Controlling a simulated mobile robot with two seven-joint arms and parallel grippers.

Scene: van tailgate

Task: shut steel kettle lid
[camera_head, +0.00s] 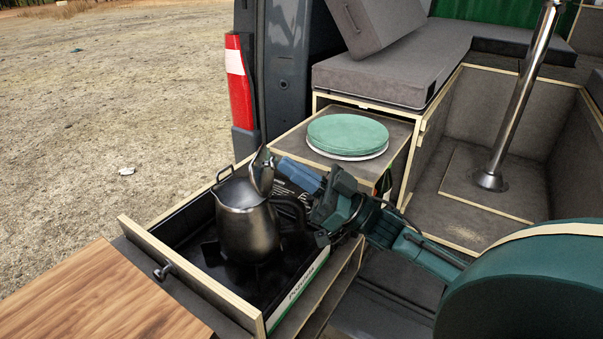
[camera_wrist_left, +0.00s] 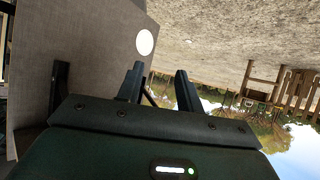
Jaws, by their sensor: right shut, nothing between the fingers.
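The dark steel kettle (camera_head: 247,226) stands upright on the black stove in the pulled-out drawer. Its lid (camera_head: 263,176) stands up steeply at the right side of the rim, so the kettle is open. My right gripper (camera_head: 276,164) reaches in from the right, with its fingers shut and empty just behind and beside the raised lid. Whether the fingertips touch the lid cannot be told. The kettle's black handle is partly visible between the body and my right gripper. My left gripper (camera_wrist_left: 160,88) shows only in the left wrist view, open and empty, away from the kettle.
The drawer (camera_head: 190,281) has raised wooden walls around the stove. A wooden board (camera_head: 95,305) lies at the front left. A round green cushion (camera_head: 347,134) sits on the cabinet behind. A steel table post (camera_head: 520,95) stands at the right. Above the kettle is free room.

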